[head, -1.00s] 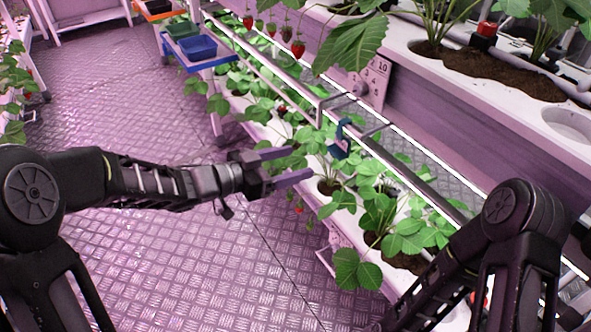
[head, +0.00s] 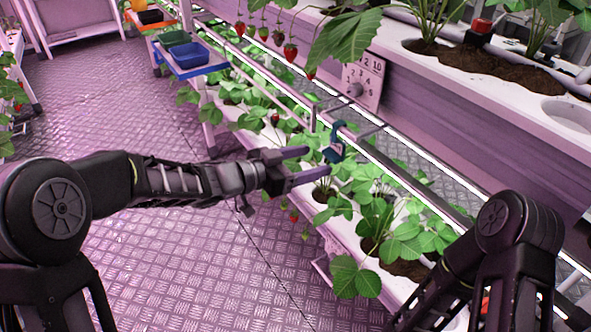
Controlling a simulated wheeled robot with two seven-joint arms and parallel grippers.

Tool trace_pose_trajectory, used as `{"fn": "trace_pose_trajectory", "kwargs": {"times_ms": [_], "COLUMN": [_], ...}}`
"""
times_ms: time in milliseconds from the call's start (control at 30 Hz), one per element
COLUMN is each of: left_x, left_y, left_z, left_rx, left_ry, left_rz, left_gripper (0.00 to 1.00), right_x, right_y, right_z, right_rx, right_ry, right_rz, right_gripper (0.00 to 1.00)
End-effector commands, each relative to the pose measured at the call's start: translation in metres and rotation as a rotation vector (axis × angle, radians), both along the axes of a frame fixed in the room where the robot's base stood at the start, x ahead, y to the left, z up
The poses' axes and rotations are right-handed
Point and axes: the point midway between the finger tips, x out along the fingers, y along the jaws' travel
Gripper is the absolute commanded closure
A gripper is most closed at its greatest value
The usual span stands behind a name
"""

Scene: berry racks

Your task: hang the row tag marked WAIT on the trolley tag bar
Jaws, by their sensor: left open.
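A small dark blue hook-shaped piece (head: 337,143), which may be the row tag, hangs at a rail bracket over the lower plant row. No WAIT marking can be read on it. My left gripper (head: 317,161) is open and empty, its two fingers pointing right at the blue piece, with the tips just short of it or beside it; contact cannot be told. The trolley (head: 203,67) with coloured trays stands at the upper left; its tag bar cannot be made out. My right arm shows at the lower right, but its gripper is out of view.
A white gutter (head: 345,238) with strawberry plants runs diagonally below the metal rail (head: 405,178). A numbered plate (head: 364,83) is on the upper rack. Ripe strawberries hang above the rail. The patterned metal floor (head: 120,100) at left is clear.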

Motion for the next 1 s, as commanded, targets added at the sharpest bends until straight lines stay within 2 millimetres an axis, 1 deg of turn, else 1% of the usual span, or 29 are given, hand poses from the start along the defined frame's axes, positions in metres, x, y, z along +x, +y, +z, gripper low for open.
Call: {"fn": "trace_pose_trajectory", "kwargs": {"times_ms": [33,100,300,433,600,867,1000], "left_x": [0.004,0.009,0.023,0.028,0.031,0.032,0.031], "left_y": [-0.006,-0.012,-0.030,-0.039,-0.043,-0.043,-0.043], "left_z": [-0.005,-0.004,-0.008,-0.010,-0.010,-0.011,-0.011], "left_rx": [0.000,0.001,0.001,0.000,0.001,0.001,0.000], "left_ry": [-0.002,0.001,0.001,0.000,0.000,-0.001,0.000], "left_rz": [-0.001,0.000,-0.001,-0.001,0.000,0.000,0.000], "left_gripper": [0.33,0.33,0.33,0.33,0.33,0.33,0.43], "right_x": [0.001,0.001,0.001,0.001,0.001,0.001,0.001], "right_y": [-0.001,-0.001,-0.001,-0.001,-0.001,-0.001,-0.001], "right_z": [-0.007,-0.003,-0.003,-0.003,-0.003,-0.003,-0.003], "right_rx": [-0.001,-0.001,-0.001,-0.001,-0.001,-0.001,-0.001], "right_ry": [-0.001,-0.001,-0.002,-0.002,-0.001,-0.001,-0.001], "right_rz": [-0.003,-0.003,-0.003,-0.003,-0.002,-0.002,-0.002], "right_gripper": [0.28,0.28,0.28,0.28,0.28,0.28,0.28]}}
